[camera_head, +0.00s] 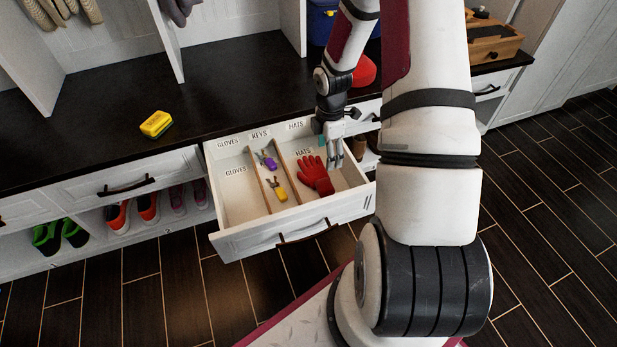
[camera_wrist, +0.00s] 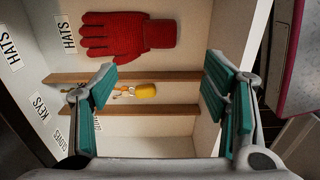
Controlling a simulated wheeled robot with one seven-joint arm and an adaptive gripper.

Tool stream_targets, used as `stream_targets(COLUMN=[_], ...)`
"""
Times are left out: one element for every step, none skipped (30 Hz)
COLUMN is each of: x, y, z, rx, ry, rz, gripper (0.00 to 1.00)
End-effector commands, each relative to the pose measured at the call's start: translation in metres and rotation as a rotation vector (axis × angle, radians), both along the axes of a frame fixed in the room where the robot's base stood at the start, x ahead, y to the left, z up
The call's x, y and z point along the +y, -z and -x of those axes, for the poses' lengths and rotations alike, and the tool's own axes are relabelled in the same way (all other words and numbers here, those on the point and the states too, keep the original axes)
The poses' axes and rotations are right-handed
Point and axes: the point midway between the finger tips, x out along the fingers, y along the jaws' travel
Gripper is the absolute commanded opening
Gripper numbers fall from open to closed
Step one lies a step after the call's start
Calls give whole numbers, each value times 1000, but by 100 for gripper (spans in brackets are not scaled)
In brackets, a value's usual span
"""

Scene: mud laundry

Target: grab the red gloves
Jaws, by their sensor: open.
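Red gloves (camera_head: 316,176) lie flat in the right compartment of an open white drawer (camera_head: 240,243), the one labelled HATS. In the wrist view the red glove (camera_wrist: 130,35) is at the top, fingers to the left. I cannot tell whether it is one glove or two stacked. My gripper (camera_head: 338,158) is over the right compartment, just right of the gloves in the head view. In the wrist view its teal fingertips (camera_wrist: 158,88) are apart with nothing gripped between them. The gloves are not touched by the fingers in the wrist view.
Wooden dividers (camera_head: 260,181) split the drawer. The middle compartment holds keys with a purple tag (camera_head: 268,162) and a yellow tag (camera_head: 280,193); the left one is empty. A yellow sponge (camera_head: 156,124) lies on the dark bench (camera_head: 225,85). A red item (camera_head: 365,72) sits behind my arm.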

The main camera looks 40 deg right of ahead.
Motion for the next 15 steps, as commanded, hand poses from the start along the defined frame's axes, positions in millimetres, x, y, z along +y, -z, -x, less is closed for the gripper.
stream_targets(x=[-1, -1, -1, -1, -1, 0, 0, 0, 0, 0, 0, 0, 0, 0, 0], y=[7, 10, 15, 18, 22, 29, 35, 41, 49, 55, 61, 68, 73, 77, 82], z=[0, 0, 0, 0, 0, 0, 0, 0, 0, 0, 1, 1, 0, 0, 1], rx=[0, 1, 0, 0, 0, 0, 1, 2, 1, 2, 3, 2, 1, 1, 2], ry=[-7, -11, -14, -15, -15, -15, -15, -15, -14, -14, -14, -14, -14, -13, -12], rz=[-4, -5, -6, -6, -6, -6, -7, -7, -7, -6, -7, -7, -7, -7, -6], gripper=[68, 68, 68, 68, 68, 68, 68, 68, 68, 68, 68, 68, 68, 68, 68])
